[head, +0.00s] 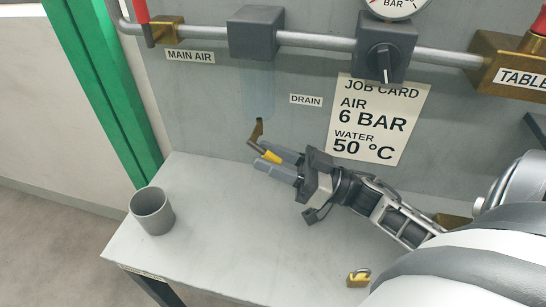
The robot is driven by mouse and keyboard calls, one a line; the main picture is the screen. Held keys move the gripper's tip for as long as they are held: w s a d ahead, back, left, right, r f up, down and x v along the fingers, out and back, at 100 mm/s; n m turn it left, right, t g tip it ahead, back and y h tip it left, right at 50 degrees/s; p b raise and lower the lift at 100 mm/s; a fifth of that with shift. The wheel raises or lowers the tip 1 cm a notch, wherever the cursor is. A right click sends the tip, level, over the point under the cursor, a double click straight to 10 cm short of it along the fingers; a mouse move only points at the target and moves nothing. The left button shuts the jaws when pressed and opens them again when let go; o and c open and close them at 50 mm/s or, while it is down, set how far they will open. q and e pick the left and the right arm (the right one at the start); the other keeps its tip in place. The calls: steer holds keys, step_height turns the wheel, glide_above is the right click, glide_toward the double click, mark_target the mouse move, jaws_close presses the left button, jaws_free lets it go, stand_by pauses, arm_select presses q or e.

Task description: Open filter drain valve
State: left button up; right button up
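The filter's grey head block (254,33) sits on the air pipe, with a faint clear bowl (258,92) below it. Under the bowl hangs the brass drain valve (257,131), and its yellow-sleeved lever (271,156) slants down to the right. A DRAIN label (306,100) is on the panel to its right. My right gripper (266,157) reaches in from the right, with one finger on each side of the lever. The gap is narrow, and I cannot tell whether the fingers grip the lever. My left gripper is not in view.
A grey cup (152,211) stands at the bench's left end. A yellow padlock (358,278) lies near the front right. A grey knob (383,60) and a red-handled MAIN AIR valve (165,31) are on the pipe. The bench's middle (220,230) is clear.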

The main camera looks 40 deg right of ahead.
stand_by(0.3)
steer(key=shift+s+d+f, duration=0.15)
steer(key=shift+s+f, duration=0.05)
steer(key=s+d, duration=0.8)
steer(key=s, duration=0.1)
steer(key=shift+d+b, duration=0.4)
steer(key=shift+b, duration=0.05)
steer(key=shift+r, duration=0.1)
